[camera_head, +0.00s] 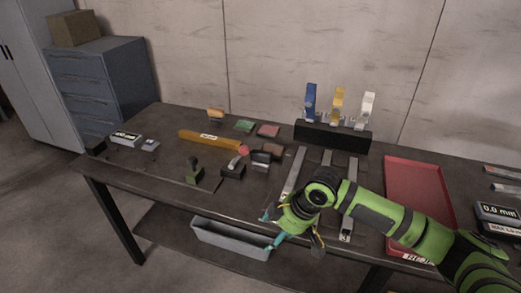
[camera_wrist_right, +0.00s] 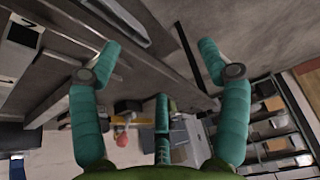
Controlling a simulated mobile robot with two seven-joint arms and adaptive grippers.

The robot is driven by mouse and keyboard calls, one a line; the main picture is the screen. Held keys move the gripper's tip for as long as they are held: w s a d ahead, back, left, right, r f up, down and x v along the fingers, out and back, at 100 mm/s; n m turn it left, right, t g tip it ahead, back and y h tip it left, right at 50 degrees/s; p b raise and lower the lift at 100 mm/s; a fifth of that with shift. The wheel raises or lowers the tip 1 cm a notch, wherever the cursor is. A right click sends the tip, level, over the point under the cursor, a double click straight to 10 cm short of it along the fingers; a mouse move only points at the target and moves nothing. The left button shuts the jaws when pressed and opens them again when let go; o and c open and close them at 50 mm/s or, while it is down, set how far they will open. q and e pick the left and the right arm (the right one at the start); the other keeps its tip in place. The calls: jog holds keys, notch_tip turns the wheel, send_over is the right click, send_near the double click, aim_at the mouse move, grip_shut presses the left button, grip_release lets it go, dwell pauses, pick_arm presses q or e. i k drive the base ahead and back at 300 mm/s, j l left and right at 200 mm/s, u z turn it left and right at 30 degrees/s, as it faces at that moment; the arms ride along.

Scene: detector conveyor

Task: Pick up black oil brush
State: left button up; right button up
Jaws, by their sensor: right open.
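Several small dark tools with upright handles stand near the table's front middle: a dark one at the left (camera_head: 195,173), a black one in the middle (camera_head: 233,168) and a grey-black one at the right (camera_head: 262,160). One may be the black oil brush, but I cannot tell which. My right gripper (camera_head: 271,228), green with teal fingers, is at the front edge of the table, to the right of and nearer than these tools. In the right wrist view its fingers (camera_wrist_right: 160,60) are spread apart with nothing between them. My left gripper is not in view.
An orange bar (camera_head: 207,141) lies behind the dark tools. A black stand (camera_head: 333,136) with blue, yellow and white pieces stands at the back. A red tray (camera_head: 415,180) is at the right. A grey bin (camera_head: 230,240) sits below the tabletop.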

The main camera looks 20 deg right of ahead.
aim_at(262, 160)
jog(key=i+l, duration=0.15)
jog(key=i, duration=0.45)
jog(key=i+l, duration=0.2)
jog(key=i, duration=0.35)
